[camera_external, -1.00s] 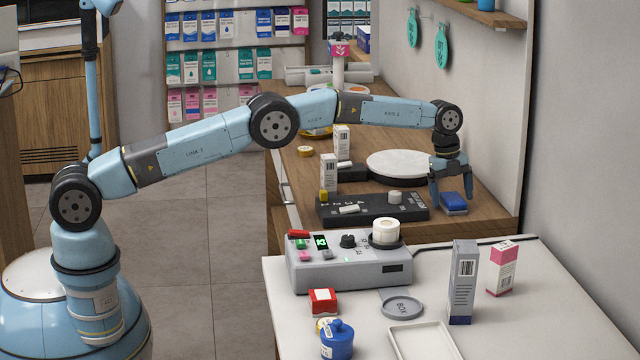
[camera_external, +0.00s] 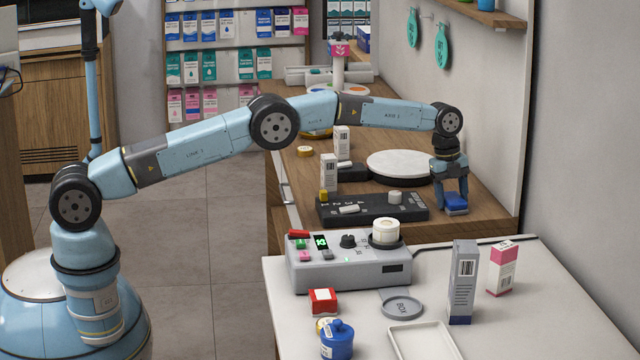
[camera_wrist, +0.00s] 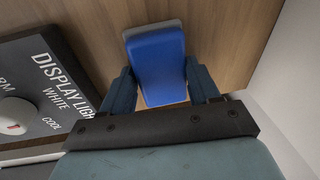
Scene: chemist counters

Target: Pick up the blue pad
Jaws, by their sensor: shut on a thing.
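The blue pad (camera_external: 456,203) has a deep blue top and a paler edge. It lies on the wooden counter at the far right, beside the round white disc. In the wrist view the blue pad (camera_wrist: 158,68) sits between the two fingers. My gripper (camera_external: 452,206) points down over the pad and is shut on it, one finger at each side. I cannot tell whether the pad is clear of the wood.
A black display-light panel (camera_external: 372,207) lies left of the pad, with its lettering in the wrist view. The round white disc (camera_external: 402,165) is behind it. The wall (camera_external: 570,130) rises close on the right. Grey control box (camera_external: 345,266) stands on the white counter in front.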

